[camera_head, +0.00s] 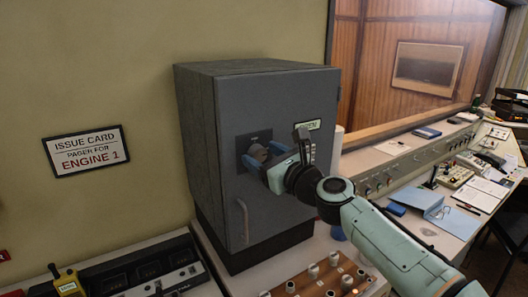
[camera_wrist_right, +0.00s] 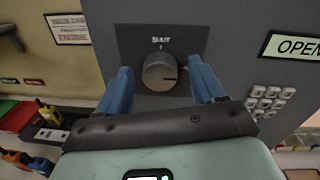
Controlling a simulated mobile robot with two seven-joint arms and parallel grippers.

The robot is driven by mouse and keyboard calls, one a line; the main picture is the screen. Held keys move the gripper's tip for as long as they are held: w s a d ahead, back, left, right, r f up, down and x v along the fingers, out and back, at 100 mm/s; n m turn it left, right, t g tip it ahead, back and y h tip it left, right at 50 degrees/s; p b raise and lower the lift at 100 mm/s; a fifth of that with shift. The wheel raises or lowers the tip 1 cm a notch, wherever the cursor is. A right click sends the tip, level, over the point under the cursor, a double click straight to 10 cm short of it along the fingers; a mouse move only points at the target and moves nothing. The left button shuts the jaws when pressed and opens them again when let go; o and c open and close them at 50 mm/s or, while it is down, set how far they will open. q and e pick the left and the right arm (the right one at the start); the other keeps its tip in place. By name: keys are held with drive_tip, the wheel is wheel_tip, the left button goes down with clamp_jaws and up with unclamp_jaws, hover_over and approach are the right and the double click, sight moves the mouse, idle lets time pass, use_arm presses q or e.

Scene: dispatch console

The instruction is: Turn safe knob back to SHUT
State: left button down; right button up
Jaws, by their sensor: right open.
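The grey safe (camera_head: 218,150) stands on the counter with its door closed. Its round knob (camera_wrist_right: 160,72) sits on a dark plate (camera_wrist_right: 128,41) under the label SHUT. In the right wrist view the knob's dark mark points to the right, not up at SHUT. My right gripper (camera_head: 262,166) is in front of the knob, and its blue fingers are open on either side of it. In the wrist view the fingers (camera_wrist_right: 160,85) show gaps to the knob. In the head view the knob (camera_head: 258,152) is partly hidden by the gripper. My left gripper is not in view.
A keypad (camera_wrist_right: 269,99) and an OPEN sign (camera_wrist_right: 291,46) are on the safe door to the right. A door handle (camera_head: 243,218) is below the knob. A wooden panel with several knobs (camera_head: 313,271) lies in front of the safe.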

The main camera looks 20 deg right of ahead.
drive_tip(key=c, duration=1.1)
drive_tip(key=shift+o, duration=0.2)
drive_tip(key=n, duration=0.4)
drive_tip(key=shift+a, duration=0.15)
drive_tip(key=n+p, duration=0.1)
drive_tip(key=n, duration=0.8)
drive_tip(key=shift+a+n+h, duration=0.1)
drive_tip(key=shift+n+h, duration=0.2)
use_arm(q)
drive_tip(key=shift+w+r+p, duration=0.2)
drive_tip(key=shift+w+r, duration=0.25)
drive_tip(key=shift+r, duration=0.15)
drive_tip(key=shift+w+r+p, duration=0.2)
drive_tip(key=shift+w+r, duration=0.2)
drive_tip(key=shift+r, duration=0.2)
use_arm(e)
drive_tip(key=shift+f+n, duration=0.1)
drive_tip(key=shift+n, duration=1.7)
